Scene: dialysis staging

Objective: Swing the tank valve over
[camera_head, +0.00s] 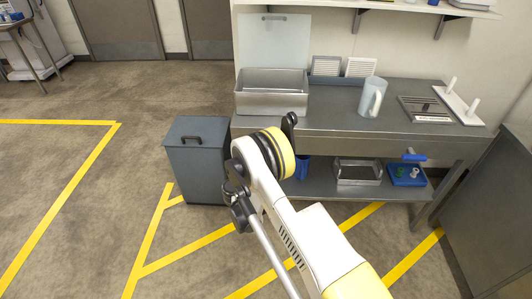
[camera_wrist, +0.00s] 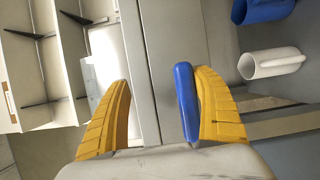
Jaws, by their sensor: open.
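My gripper (camera_wrist: 163,79) is open in the wrist view, with two yellow ribbed fingers spread apart. A long blue lever (camera_wrist: 184,98) shows between the fingers, close along the inner side of the right finger. I cannot tell whether they touch. A grey panel fills the gap to its left. In the head view a blue handle (camera_head: 414,156) sticks out at the front of the steel bench, below its top. I cannot tell for certain that it is the same lever. My fingers are not distinguishable in the head view; my arm covers part of the bench's left side.
The steel bench (camera_head: 335,118) carries a metal basin (camera_head: 271,103), a pale jug (camera_head: 372,97) and a white peg stand (camera_head: 459,107). Its lower shelf holds a tray (camera_head: 357,173) and a blue tray (camera_head: 407,175). A grey bin (camera_head: 196,160) stands left; floor farther left is clear.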

